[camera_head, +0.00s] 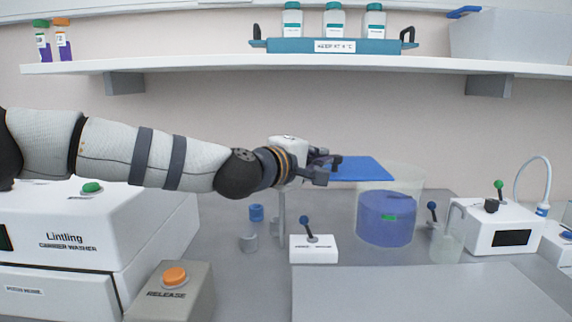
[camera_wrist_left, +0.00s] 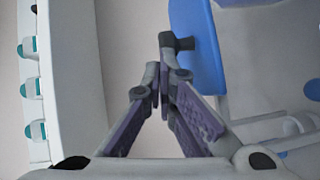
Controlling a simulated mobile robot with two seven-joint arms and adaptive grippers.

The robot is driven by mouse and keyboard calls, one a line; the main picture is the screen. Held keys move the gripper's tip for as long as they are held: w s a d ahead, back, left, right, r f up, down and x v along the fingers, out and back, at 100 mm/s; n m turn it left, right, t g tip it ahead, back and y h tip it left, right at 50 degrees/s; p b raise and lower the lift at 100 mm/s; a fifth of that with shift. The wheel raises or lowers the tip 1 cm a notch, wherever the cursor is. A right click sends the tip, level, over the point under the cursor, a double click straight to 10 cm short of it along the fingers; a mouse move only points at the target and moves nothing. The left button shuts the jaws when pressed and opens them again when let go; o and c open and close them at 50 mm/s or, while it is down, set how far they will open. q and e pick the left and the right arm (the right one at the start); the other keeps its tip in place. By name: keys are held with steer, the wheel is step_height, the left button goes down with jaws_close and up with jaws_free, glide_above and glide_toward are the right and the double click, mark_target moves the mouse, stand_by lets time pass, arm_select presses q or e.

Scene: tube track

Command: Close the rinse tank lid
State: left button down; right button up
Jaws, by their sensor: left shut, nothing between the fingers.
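The rinse tank (camera_head: 408,178) is a clear round vessel with blue contents (camera_head: 385,220), right of centre in the head view. A flat blue lid (camera_head: 362,170) shows at its upper left, overlapping its top and reaching out past its left side. The lid also fills the upper middle right of the left wrist view (camera_wrist_left: 195,30), with a dark knob (camera_wrist_left: 177,43) on its edge. My left gripper (camera_head: 324,168) is shut and empty at the lid's left edge, its tips (camera_wrist_left: 165,72) close to the knob. I cannot tell whether they touch. My right gripper is out of view.
A small white lever box (camera_head: 314,250) stands left of the tank. A clear jug (camera_head: 448,238) and a white tap unit (camera_head: 500,228) are on its right. A white washer (camera_head: 75,225) and an orange release button (camera_head: 174,277) are at left. A shelf (camera_head: 300,62) runs above.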

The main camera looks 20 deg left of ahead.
mark_target(366, 174)
arm_select(q)
steer(key=w+d, duration=0.1)
steer(key=d, duration=0.2)
steer(key=w+d, duration=0.1)
steer(key=d, duration=0.2)
steer(key=w+d, duration=0.1)
steer(key=d, duration=0.1)
steer(key=shift+w+d, duration=0.1)
steer(key=shift+d, duration=0.65)
